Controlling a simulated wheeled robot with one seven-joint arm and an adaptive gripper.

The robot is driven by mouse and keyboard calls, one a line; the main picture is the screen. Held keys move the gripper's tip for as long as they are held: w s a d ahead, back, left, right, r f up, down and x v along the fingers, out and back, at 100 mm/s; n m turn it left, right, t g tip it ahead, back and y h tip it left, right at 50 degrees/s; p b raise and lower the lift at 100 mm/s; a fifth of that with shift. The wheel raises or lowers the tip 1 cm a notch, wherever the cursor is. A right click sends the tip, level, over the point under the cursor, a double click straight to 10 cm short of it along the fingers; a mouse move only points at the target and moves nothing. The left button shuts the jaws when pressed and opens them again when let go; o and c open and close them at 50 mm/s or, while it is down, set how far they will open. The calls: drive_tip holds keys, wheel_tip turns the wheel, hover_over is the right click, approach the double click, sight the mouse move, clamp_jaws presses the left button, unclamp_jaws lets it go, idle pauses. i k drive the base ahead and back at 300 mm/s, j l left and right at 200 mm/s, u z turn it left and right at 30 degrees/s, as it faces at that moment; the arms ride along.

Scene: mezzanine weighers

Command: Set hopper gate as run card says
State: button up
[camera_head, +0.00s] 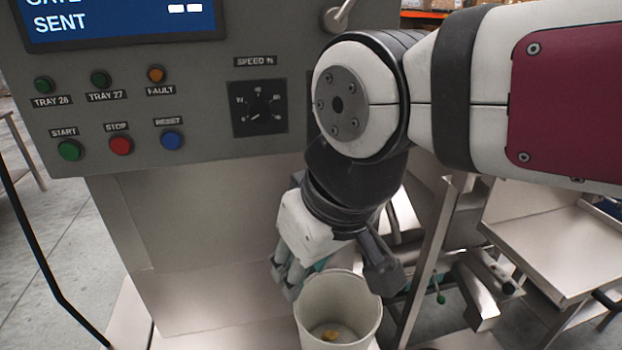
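A blue display (120,18) on the grey control panel (210,80) shows SENT with two white dashes; the line above is cut off by the picture edge. A SPEED % dial (258,108) sits right of the buttons. No run card is readable, and I cannot make out the hopper gate.
START (69,150), STOP (121,145) and RESET (172,140) buttons sit below several small lamps. A small yellow thing (331,335) lies in the bucket. A green-knobbed lever (440,298) and a metal tray (545,250) stand to the right. Open floor shows at left.

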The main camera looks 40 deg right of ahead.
sight(508, 289)
drive_tip(key=z, duration=0.5)
drive_tip(key=j+z, duration=0.1)
drive_tip(key=z, duration=0.9)
drive_tip(key=k+z, duration=0.1)
drive_tip(key=z, duration=0.4)
drive_tip(key=k+j+z, duration=0.3)
drive_tip(key=k, duration=0.2)
drive_tip(key=l, duration=0.1)
